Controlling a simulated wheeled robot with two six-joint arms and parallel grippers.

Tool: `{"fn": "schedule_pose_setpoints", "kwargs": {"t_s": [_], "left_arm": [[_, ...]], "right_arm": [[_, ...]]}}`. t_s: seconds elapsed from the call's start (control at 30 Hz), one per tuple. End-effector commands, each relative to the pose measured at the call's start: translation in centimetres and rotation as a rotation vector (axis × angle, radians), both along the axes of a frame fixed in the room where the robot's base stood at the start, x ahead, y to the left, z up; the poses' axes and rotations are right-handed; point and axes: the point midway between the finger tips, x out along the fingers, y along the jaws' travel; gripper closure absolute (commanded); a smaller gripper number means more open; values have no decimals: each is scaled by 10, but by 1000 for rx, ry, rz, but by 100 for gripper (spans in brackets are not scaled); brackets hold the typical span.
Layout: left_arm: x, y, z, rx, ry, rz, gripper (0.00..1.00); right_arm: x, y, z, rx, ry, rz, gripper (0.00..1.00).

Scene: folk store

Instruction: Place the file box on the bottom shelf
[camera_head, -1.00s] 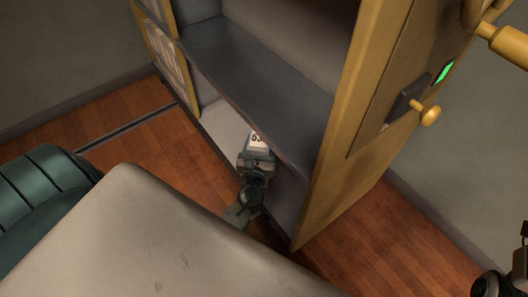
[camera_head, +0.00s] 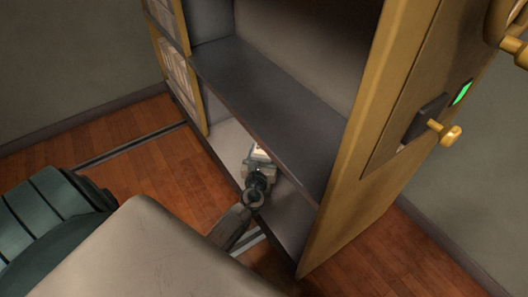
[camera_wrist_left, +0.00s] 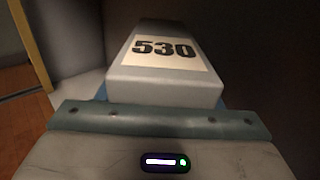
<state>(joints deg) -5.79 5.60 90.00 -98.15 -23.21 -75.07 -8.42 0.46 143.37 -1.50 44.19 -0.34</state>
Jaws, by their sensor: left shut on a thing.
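The file box is grey with a pale label reading 530. In the left wrist view the file box (camera_wrist_left: 165,77) sits right in front of the jaws, and in the head view only its labelled top (camera_head: 259,152) shows. My left gripper (camera_head: 260,170) is shut on the file box and reaches inside the lower opening of the cabinet. The bottom shelf (camera_head: 228,140) is a pale surface under the dark middle shelf (camera_head: 265,95). Whether the box touches the bottom shelf cannot be told. My right gripper is not in view.
The cabinet's yellow side panel (camera_head: 345,190) stands just right of my left arm. The middle shelf's front edge hangs above the gripper. Yellow-framed panels (camera_head: 178,75) border the opening at left. Wooden floor (camera_head: 150,150) is clear at left.

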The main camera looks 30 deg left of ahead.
Motion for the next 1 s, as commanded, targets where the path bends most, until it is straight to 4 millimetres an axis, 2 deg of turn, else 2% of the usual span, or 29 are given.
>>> {"fn": "schedule_pose_setpoints", "kwargs": {"t_s": [0.27, 0.3, 0.4, 0.77, 0.87, 1.0], "left_arm": [[1, 0, 1, 1, -5, 0, 100], [0, 0, -2, 0, 1, 0, 38], [0, 0, -1, 0, 1, 0, 19], [0, 0, 3, 0, 1, 0, 18], [-12, -5, 1, 0, 3, 0, 18], [-39, -16, 0, -2, 3, 0, 18]], "right_arm": [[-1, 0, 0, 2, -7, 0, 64], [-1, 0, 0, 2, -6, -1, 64], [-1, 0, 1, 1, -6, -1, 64], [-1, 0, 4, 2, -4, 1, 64], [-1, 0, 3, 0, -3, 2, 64], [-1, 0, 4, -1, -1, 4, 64]]}}
